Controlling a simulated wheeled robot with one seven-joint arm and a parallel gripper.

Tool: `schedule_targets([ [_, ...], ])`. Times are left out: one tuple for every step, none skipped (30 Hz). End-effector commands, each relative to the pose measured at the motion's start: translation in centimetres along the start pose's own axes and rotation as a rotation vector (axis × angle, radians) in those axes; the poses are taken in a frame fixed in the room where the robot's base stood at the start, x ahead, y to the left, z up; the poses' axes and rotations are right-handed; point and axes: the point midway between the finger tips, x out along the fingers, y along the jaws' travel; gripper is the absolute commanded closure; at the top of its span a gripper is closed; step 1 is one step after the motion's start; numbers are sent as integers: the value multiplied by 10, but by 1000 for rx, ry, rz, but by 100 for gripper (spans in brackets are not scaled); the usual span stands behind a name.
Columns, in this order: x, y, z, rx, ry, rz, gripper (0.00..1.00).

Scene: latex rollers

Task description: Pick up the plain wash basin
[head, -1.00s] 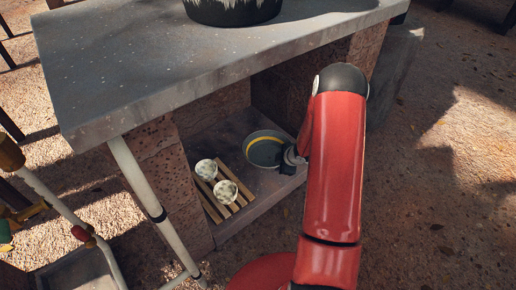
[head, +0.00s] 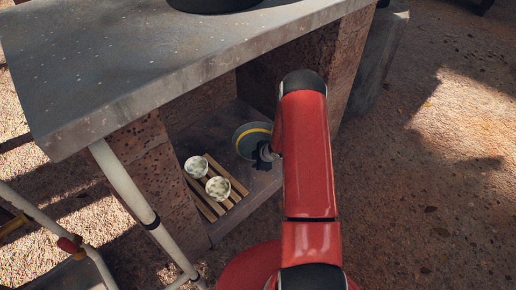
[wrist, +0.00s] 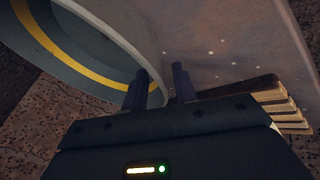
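The wash basin (head: 246,146) is grey-green inside with a yellow band and stands on the low shelf under the counter. It fills the upper left of the wrist view (wrist: 100,45), with its pale outer wall towards the fingers. My gripper (wrist: 160,85) is at the basin's near right edge. One finger is over the inner side and the other outside, with the wall between them. I cannot tell whether both fingers press on the wall. In the head view my red arm and gripper (head: 266,155) hide the basin's right edge.
Pale metal legs stand at left.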

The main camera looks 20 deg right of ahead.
Motion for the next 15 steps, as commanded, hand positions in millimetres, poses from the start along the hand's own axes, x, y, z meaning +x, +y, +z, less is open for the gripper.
schedule_targets([
  [0, 0, 0, 0, 0, 0, 72],
  [0, 0, 0, 0, 0, 0, 72],
  [0, 0, 0, 0, 0, 0, 72],
  [0, 0, 0, 0, 0, 0, 72],
  [0, 0, 0, 0, 0, 0, 76],
  [-1, 0, 0, 0, 0, 0, 81],
  [-1, 0, 0, 0, 0, 0, 85],
  [-1, 0, 0, 0, 0, 0, 89],
  [-1, 0, 0, 0, 0, 0, 94],
  [-1, 0, 0, 0, 0, 0, 98],
  [-1, 0, 0, 0, 0, 0, 100],
  [-1, 0, 0, 0, 0, 0, 100],
  [-1, 0, 0, 0, 0, 0, 100],
  [-1, 0, 0, 0, 0, 0, 100],
  [-1, 0, 0, 0, 0, 0, 100],
])
